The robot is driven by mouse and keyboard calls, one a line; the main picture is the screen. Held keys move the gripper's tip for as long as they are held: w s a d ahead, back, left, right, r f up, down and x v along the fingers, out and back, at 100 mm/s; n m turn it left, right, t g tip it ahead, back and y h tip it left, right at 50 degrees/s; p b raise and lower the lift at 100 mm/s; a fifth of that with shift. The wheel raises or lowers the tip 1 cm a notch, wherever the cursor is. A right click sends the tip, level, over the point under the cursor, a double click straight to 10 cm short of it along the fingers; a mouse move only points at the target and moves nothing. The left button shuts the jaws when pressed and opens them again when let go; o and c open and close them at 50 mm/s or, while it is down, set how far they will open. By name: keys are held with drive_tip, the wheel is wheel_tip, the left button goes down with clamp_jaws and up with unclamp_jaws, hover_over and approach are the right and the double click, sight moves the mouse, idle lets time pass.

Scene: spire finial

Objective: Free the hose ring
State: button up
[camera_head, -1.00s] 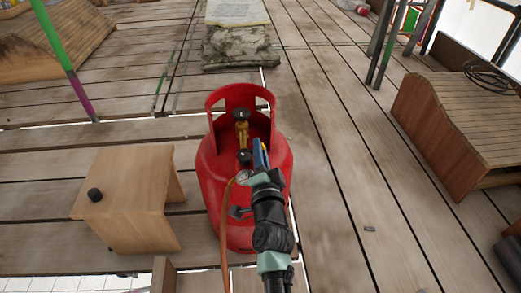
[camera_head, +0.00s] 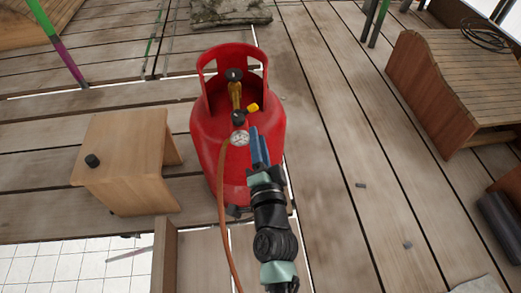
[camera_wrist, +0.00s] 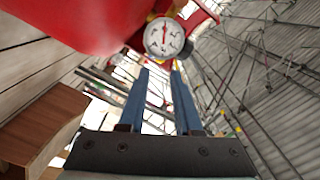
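A red gas cylinder (camera_head: 208,125) with an open collar stands upright on the planks. Its brass valve (camera_head: 235,95) carries a black knob on top, a yellow piece (camera_head: 253,107) and a black fitting below. A round white gauge (camera_head: 239,138) sits in front, with an orange hose (camera_head: 221,205) running down from it. The gauge is close in the wrist view (camera_wrist: 164,37), beyond the fingertips. I cannot single out a hose ring. My gripper (camera_head: 259,145) has blue fingers, just right of the gauge. In the wrist view (camera_wrist: 160,72) they are apart with nothing between them.
A slatted wooden bench (camera_head: 455,90) with a coiled cable is at the right. Small bits lie on the planks to the right. The deck has gaps at the lower left.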

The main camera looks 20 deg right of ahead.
drive_tip(key=shift+v, duration=1.8)
drive_tip(key=w+a+r+n+t+y+p, duration=0.15)
drive_tip(key=a+r+n, duration=0.25)
drive_tip(key=r, duration=1)
drive_tip(key=w+a+r+n+t+y+p, duration=0.1)
drive_tip(key=a+r+n+t+y+p, duration=0.15)
drive_tip(key=r, duration=1.05)
drive_tip(key=w+a+r+n+t+y+p, duration=0.1)
drive_tip(key=a+r+n+t+p, duration=0.25)
drive_tip(key=r, duration=1.05)
drive_tip(key=s+a+r+n+t+p, duration=0.15)
drive_tip(key=s+r, duration=0.25)
drive_tip(key=r, duration=0.5)
drive_tip(key=s+a+r+n+p, duration=0.2)
drive_tip(key=s+r+p, duration=0.15)
drive_tip(key=r, duration=0.55)
drive_tip(key=s+a+r+n+t+p, duration=0.1)
drive_tip(key=s+a+r+n+p, duration=0.1)
drive_tip(key=s+r, duration=0.45)
wheel_tip(320, 180, up, 36)
drive_tip(key=w+p, duration=0.2)
drive_tip(key=p, duration=3.3)
drive_tip(key=shift+w, duration=0.15)
